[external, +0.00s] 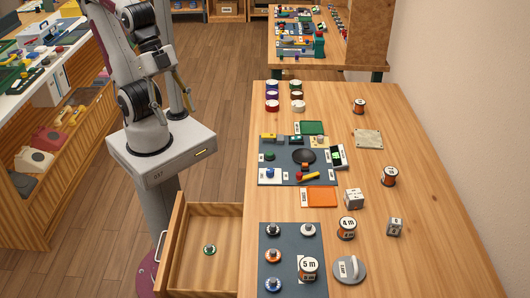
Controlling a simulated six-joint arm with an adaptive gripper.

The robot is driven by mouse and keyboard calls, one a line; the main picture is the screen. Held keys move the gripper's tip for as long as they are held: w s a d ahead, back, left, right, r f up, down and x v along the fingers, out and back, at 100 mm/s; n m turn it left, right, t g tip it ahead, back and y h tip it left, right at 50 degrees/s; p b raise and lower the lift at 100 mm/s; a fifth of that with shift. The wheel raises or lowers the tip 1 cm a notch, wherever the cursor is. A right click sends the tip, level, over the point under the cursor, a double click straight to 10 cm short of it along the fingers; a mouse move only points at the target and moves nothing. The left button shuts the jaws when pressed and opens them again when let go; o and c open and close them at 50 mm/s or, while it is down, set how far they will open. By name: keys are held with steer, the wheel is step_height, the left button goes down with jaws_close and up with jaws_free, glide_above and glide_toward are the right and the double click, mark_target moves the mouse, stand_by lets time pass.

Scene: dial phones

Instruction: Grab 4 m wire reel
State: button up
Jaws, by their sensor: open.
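The 4 m wire reel (347,228) stands on the wooden table, an orange and black spool with a white label reading "4 m". It is right of the dark mat's edge, between a white label cube and a grey round lidded piece. A similar reel marked "5 m" (308,268) stands on the mat, below and left of it. Two smaller, similar reels (389,176) and (359,105) stand farther back; their labels are too small to read. My gripper (181,96) is open, small and hard to make out beside my folded arm, left of the table and far from the reels.
A white cube (354,198) stands just behind the 4 m reel, a grey cube (394,227) to its right. The grey round piece with a handle (349,270) lies in front. An open drawer (191,262) juts out left. The table's right side is mostly clear.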

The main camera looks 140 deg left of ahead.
steer(key=shift+w, duration=0.1)
steer(key=w+a+f+t+y, duration=0.1)
steer(key=w+a, duration=0.4)
steer(key=w, duration=0.4)
steer(key=w+a+f+t+y, duration=0.1)
steer(key=w+a+t, duration=0.1)
steer(key=w+a, duration=0.5)
steer(key=w+a+f+t+y, duration=0.1)
steer(key=w+a+f, duration=0.15)
steer(key=w, duration=0.85)
steer(key=w+a+f+t+h, duration=0.1)
steer(key=w+a+f, duration=0.45)
steer(key=w, duration=0.25)
steer(key=m+t+h, duration=0.1)
steer(key=t+h, duration=0.1)
glide_toward(347, 223)
steer(key=shift+w+a+r, duration=0.1)
steer(key=shift+w+a, duration=0.05)
steer(key=shift+w, duration=0.4)
steer(key=shift+w+a, duration=0.1)
steer(key=shift+w, duration=0.4)
steer(key=shift+f+t+h, duration=0.5)
steer(key=shift+f+h, duration=0.1)
steer(key=shift+f, duration=0.3)
steer(key=shift+x, duration=1.25)
steer(key=shift+w+a+f, duration=0.1)
